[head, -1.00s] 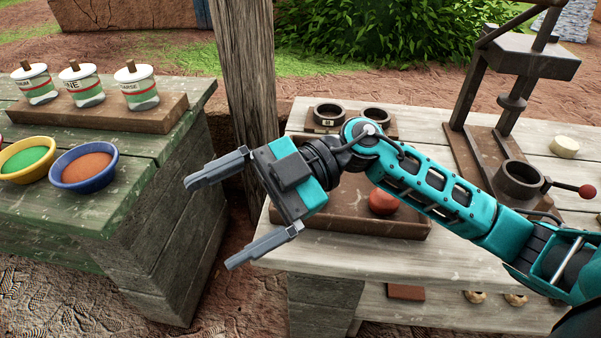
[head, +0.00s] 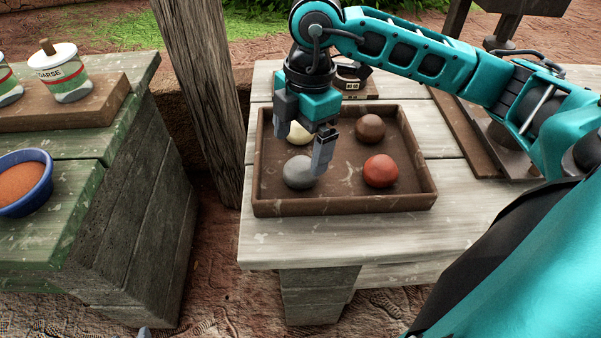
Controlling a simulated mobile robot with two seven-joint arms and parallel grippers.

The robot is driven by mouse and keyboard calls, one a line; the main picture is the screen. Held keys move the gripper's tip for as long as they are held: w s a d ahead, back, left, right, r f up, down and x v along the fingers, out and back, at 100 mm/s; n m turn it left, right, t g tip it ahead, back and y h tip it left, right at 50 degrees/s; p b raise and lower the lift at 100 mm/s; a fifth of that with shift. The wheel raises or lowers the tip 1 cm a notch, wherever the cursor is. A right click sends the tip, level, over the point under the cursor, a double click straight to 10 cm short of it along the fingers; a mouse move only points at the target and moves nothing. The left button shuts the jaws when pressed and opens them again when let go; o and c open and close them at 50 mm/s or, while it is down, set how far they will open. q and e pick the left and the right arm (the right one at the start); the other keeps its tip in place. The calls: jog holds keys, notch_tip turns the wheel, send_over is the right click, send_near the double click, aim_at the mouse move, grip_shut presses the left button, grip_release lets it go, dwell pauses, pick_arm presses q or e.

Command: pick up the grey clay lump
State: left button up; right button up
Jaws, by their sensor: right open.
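The grey clay lump (head: 298,172) is a round ball in the front left of a brown wooden tray (head: 345,207). My right gripper (head: 302,142) is over the left part of the tray, pointing down, open and empty. Its nearer finger hangs just above and beside the grey lump, overlapping its upper right in the picture; I cannot tell whether they touch.
A dark brown lump (head: 370,128) and a red lump (head: 380,170) share the tray. The tray's raised walls surround the lumps. A wooden post (head: 203,90) stands left of the table. A green table (head: 110,190) with a blue bowl (head: 24,182) is farther left.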

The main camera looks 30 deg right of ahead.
aim_at(301, 168)
jog(key=f, duration=0.5)
jog(key=shift+s+b, duration=0.3)
jog(key=shift+b, duration=0.1)
jog(key=shift+f, duration=0.4)
pick_arm(q)
jog(key=shift+w+d+r, duration=0.1)
jog(key=shift+w+d, duration=0.1)
jog(key=shift+w, duration=0.2)
pick_arm(e)
jog(key=c, duration=1.3)
pick_arm(q)
jog(key=shift+a, duration=0.1)
pick_arm(e)
jog(key=shift+w+r, duration=0.1)
jog(key=shift+r, duration=0.1)
